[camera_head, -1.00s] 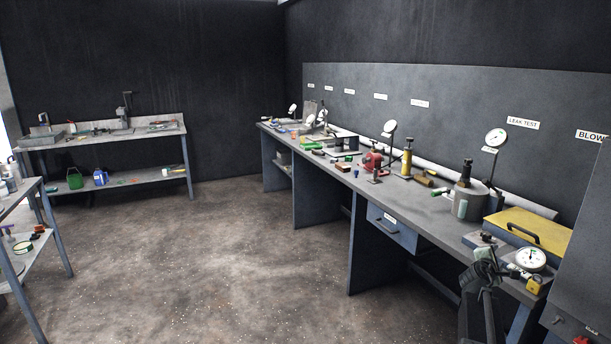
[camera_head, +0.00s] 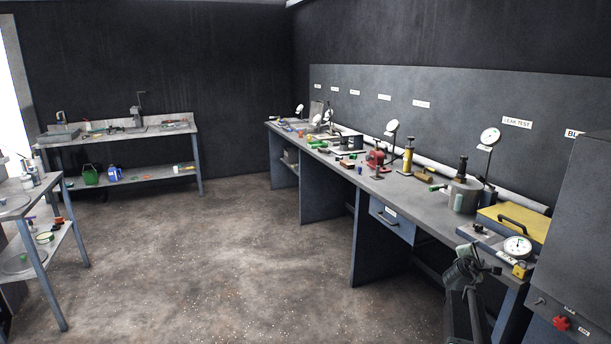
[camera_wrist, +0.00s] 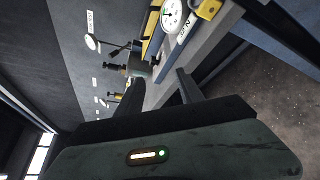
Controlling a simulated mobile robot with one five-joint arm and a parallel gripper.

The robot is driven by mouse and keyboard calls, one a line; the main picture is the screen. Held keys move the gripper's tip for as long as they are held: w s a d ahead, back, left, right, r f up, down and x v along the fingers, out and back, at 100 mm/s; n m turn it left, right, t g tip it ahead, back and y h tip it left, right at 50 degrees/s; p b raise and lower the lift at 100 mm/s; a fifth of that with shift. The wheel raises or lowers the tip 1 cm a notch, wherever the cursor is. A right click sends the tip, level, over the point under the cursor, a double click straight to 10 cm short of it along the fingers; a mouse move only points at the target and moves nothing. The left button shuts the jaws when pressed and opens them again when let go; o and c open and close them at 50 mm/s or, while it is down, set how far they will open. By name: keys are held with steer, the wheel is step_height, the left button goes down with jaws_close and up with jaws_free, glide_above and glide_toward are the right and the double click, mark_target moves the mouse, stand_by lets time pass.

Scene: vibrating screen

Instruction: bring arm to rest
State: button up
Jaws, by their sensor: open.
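My gripper (camera_head: 480,262) shows at the lower right of the head view, in front of the near end of the long workbench (camera_head: 425,228). In the wrist view my gripper (camera_wrist: 165,88) has its two dark fingers apart, with nothing held between them. The bench edge and a dial gauge (camera_wrist: 172,14) lie beyond the fingers. In the head view the gauge (camera_head: 517,247) sits on the bench just right of my gripper. I cannot tell the exact gap between my gripper and the bench edge.
A yellow-lidded case (camera_head: 513,222) lies on the bench near my gripper. A grey cabinet (camera_head: 580,220) with a red knob stands at the right. A shelf table (camera_head: 35,245) stands at the left, another bench (camera_head: 120,137) at the back. The middle floor is clear.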

steer(key=s+a+f+m+g+y+p, duration=0.1)
steer(key=a+y+p, duration=0.1)
steer(key=a, duration=0.8)
steer(key=s+a+f+m+y+p, duration=0.1)
steer(key=a+m+p, duration=0.1)
steer(key=a, duration=0.8)
steer(key=s+a+f+m+g+y+p, duration=0.1)
steer(key=s+a+f+m+g+y, duration=0.2)
steer(key=s+a, duration=0.7)
steer(key=s+a+f+m+g+y, duration=0.4)
steer(key=s+a+f+m+g, duration=0.3)
steer(key=s, duration=0.6)
steer(key=a+m, duration=0.2)
steer(key=shift+s+a+f+m+g+p, duration=0.15)
steer(key=shift+a+f+m+g+p, duration=0.15)
steer(key=shift+a+m+p, duration=0.1)
